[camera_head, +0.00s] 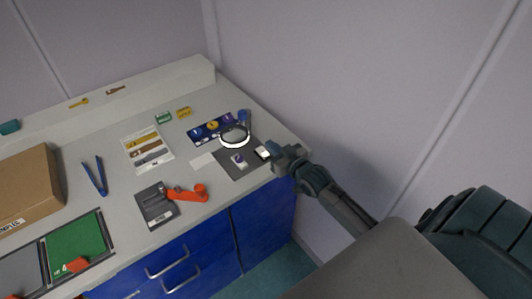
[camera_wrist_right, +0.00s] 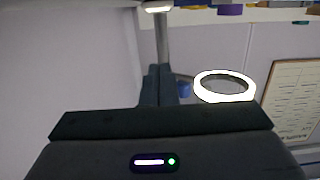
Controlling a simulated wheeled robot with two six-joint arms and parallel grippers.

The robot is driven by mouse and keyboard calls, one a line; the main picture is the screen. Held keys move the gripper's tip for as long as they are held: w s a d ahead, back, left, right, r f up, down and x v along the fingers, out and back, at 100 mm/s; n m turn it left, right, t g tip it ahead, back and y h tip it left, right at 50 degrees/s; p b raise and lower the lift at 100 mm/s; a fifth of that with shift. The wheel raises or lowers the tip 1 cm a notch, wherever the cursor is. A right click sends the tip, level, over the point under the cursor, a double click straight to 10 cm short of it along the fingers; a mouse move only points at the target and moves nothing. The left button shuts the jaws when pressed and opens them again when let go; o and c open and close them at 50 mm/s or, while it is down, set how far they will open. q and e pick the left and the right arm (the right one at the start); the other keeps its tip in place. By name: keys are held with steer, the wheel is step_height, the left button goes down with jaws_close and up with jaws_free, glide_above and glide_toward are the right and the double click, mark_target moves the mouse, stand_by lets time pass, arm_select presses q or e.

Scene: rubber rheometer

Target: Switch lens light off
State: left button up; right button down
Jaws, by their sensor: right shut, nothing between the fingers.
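The round lens (camera_head: 235,135) has a bright white lit ring and stands over a dark mat at the right end of the bench. The glowing ring also shows in the right wrist view (camera_wrist_right: 225,86). A small white-and-black block (camera_head: 262,153) lies near the mat's right edge; I cannot tell if it is the lens switch. My right gripper (camera_head: 277,157) is shut and empty, just right of this block; I cannot tell whether they touch. In the wrist view its dark fingers (camera_wrist_right: 160,88) are together, left of the ring. My left gripper is not in view.
The dark mat (camera_head: 229,168) also carries a small white-and-purple item (camera_head: 239,161). An orange-handled tool (camera_head: 188,193), blue tweezers (camera_head: 94,176) and a cardboard box (camera_head: 25,188) lie further left. The wall (camera_head: 330,80) stands close on the right.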

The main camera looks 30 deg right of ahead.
mark_target(266, 154)
steer(key=w, duration=0.3)
steer(key=shift+w+a+f, duration=0.15)
steer(key=shift+w+f, duration=0.05)
step_height(266, 154, down, 3)
steer(key=shift+w+r+b, duration=0.1)
steer(key=shift+b, duration=0.65)
steer(key=shift+f, duration=0.55)
